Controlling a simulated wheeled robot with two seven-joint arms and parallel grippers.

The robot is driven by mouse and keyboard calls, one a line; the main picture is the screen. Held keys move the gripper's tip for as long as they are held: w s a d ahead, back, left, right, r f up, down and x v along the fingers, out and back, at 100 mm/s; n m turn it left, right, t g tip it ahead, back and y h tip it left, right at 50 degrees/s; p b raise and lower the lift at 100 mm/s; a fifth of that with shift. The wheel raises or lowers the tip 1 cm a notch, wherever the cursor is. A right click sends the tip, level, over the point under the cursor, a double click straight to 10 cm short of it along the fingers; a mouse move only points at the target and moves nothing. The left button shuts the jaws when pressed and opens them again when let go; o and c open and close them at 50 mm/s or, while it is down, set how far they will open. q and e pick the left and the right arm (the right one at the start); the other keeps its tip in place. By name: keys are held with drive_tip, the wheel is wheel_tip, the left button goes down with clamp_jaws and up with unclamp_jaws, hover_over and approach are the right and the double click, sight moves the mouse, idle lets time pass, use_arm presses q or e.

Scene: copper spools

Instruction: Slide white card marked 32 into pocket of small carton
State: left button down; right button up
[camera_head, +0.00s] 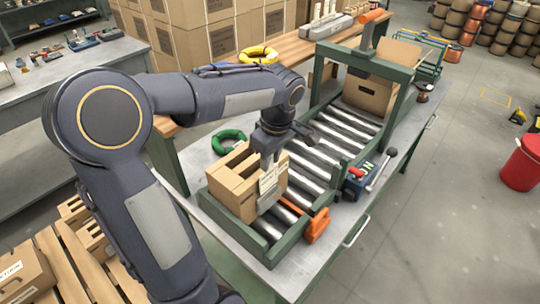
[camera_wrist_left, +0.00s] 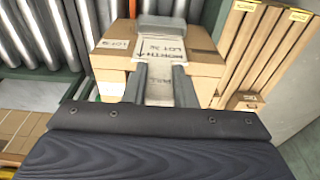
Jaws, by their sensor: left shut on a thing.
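The small carton (camera_head: 230,190) is a brown box with slots in its top, standing at the near end of the roller conveyor. It also shows in the left wrist view (camera_wrist_left: 205,70). My left gripper (camera_head: 268,158) points down at the carton's right-hand face, shut on the white card (camera_head: 268,179). In the left wrist view the card (camera_wrist_left: 160,92) is between the two fingers, with dark print. A grey, partly clear pocket (camera_head: 268,201) is on the carton face just below the card; I cannot tell whether the card's lower edge is inside it. My right gripper is out of view.
Metal rollers (camera_head: 318,165) run back to a green frame (camera_head: 400,90) with a larger carton (camera_head: 368,97) under it. An orange clamp-like part (camera_head: 317,226) and a dark blue box (camera_head: 358,181) sit right of the small carton. A green ring (camera_head: 229,141) lies behind it.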

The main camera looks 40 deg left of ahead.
use_arm(q)
drive_tip(key=shift+f+b, duration=1.6)
drive_tip(key=shift+f, duration=0.6)
drive_tip(key=c, duration=1.1)
unclamp_jaws()
drive_tip(key=shift+r, duration=0.1)
wheel_tip(320, 180, up, 8)
hover_over(270, 170)
drive_tip(key=d, duration=0.1)
drive_tip(key=shift+f, duration=0.2)
